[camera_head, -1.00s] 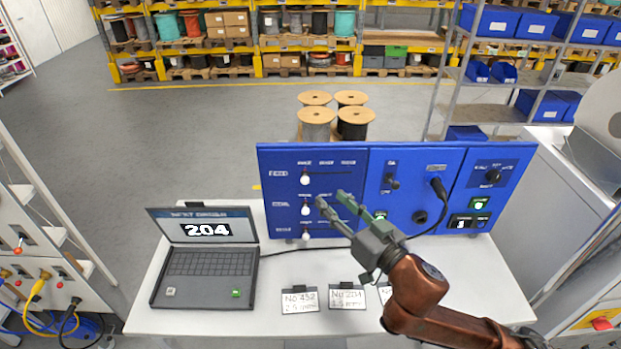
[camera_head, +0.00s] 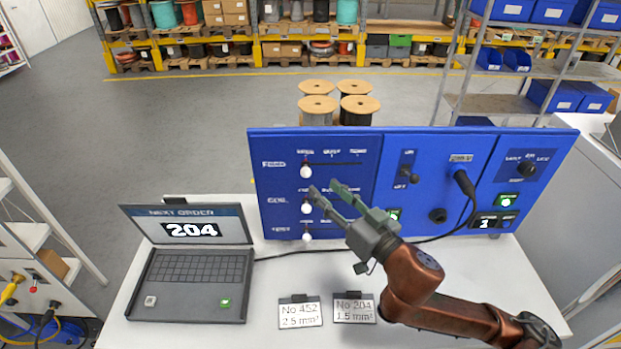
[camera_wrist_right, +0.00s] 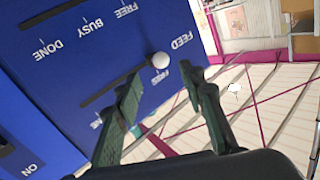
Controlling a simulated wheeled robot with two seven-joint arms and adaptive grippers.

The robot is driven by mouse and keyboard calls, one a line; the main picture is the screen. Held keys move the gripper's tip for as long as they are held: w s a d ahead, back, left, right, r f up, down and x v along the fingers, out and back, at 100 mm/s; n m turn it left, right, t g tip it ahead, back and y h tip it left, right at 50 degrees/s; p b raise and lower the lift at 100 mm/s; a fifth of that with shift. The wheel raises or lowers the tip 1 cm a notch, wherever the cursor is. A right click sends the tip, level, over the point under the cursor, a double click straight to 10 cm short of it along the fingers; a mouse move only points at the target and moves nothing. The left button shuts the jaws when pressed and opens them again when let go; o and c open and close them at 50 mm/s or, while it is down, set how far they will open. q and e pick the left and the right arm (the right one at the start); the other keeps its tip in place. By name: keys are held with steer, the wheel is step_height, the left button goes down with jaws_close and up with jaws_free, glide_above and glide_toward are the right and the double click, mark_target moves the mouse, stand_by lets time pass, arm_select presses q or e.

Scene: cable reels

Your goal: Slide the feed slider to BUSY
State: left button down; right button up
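The blue panel (camera_head: 330,222) carries three slider rows, each with a white knob at its left end. The feed slider knob (camera_head: 306,171) is in the top row, at the left end of its dark slot. In the right wrist view the knob (camera_wrist_right: 160,60) sits beside the FEED label, with the slot running toward the lower left. My right gripper (camera_head: 326,188) is open and empty in front of the panel. In the wrist view its fingertips (camera_wrist_right: 163,80) appear on either side of the knob; contact cannot be told. My left gripper is not in view.
The white table (camera_head: 262,318) holds a laptop (camera_head: 195,280) showing 204 and two label cards (camera_head: 300,312) (camera_head: 354,308). A cable (camera_head: 466,215) loops from the panel's plug. Several reels (camera_head: 317,105) stand behind the panel.

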mark_target(309, 175)
steer(key=p+x, duration=0.1)
steer(key=x, duration=0.5)
steer(key=shift+w+a+r, duration=0.1)
steer(key=shift+w+a, duration=0.2)
jaws_close()
stand_by(0.5)
